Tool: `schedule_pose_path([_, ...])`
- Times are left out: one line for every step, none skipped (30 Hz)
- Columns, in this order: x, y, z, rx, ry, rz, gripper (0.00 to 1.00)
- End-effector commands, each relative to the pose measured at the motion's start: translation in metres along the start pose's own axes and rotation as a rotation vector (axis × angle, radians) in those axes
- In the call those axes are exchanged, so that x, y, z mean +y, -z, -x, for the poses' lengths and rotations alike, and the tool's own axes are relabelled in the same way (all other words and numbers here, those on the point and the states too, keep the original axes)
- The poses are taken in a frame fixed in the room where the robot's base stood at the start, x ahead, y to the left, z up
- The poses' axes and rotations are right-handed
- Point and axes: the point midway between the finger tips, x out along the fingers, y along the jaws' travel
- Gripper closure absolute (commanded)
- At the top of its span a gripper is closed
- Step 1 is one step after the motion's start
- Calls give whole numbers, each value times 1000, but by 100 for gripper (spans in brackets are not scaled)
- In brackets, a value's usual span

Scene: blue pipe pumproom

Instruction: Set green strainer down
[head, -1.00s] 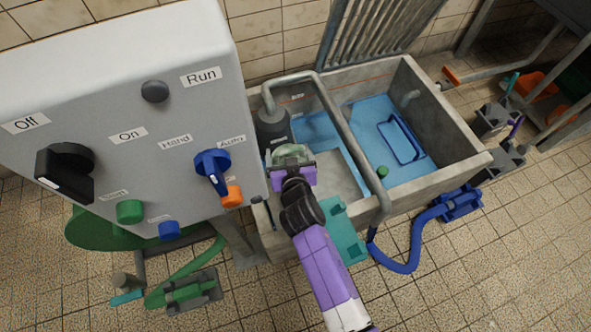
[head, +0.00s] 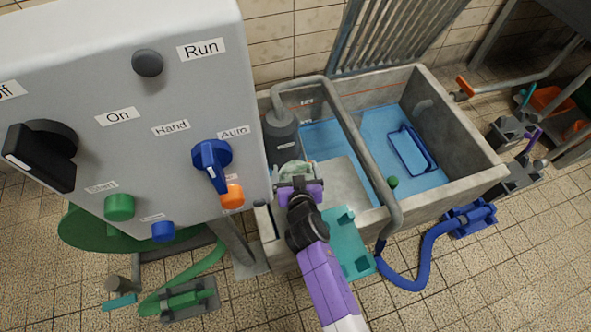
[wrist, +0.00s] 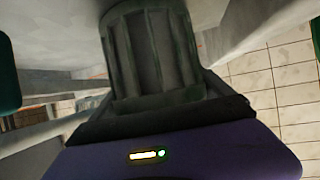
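The green strainer (head: 297,170) is a pale green rounded thing at the tip of my gripper (head: 298,183), over the left end of the concrete tank (head: 452,200). In the wrist view the strainer (wrist: 152,50) looks like a dark grey-green ribbed basket, right against the gripper's dark front edge (wrist: 155,117). My gripper appears shut on it. The fingertips are mostly hidden by the strainer and the purple gripper body. I cannot tell whether the strainer's underside touches anything.
A grey cylinder (head: 282,133) with a bent pipe (head: 350,125) stands close behind the strainer. A grey ledge (head: 345,185) and blue water (head: 385,125) lie to the right. A teal tray (head: 347,250) is at the tank's front. The control panel (head: 120,90) is close on the left.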

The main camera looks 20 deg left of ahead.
Motion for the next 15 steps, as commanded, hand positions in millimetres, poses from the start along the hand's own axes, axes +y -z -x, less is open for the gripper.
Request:
schedule_pose_path([0, 0, 0, -1, 0, 0, 0])
schedule_pose_path([0, 0, 0, -1, 0, 0, 0])
schedule_pose_path([0, 0, 0, -1, 0, 0, 0])
schedule_pose_path([0, 0, 0, -1, 0, 0, 0])
schedule_pose_path([0, 0, 0, -1, 0, 0, 0])
schedule_pose_path([0, 0, 0, -1, 0, 0, 0])
schedule_pose_path([0, 0, 0, -1, 0, 0, 0])
schedule_pose_path([0, 1, 0, -1, 0, 0, 0])
schedule_pose_path([0, 2, 1, -1, 0, 0, 0])
schedule_pose_path([0, 3, 1, -1, 0, 0, 0])
schedule_pose_path([0, 4, 2, -1, 0, 0, 0])
schedule_pose_path([0, 4, 5, -1, 0, 0, 0])
schedule_pose_path([0, 4, 10, -1, 0, 0, 0])
schedule_pose_path([0, 4, 14, -1, 0, 0, 0])
schedule_pose_path([0, 4, 21, -1, 0, 0, 0])
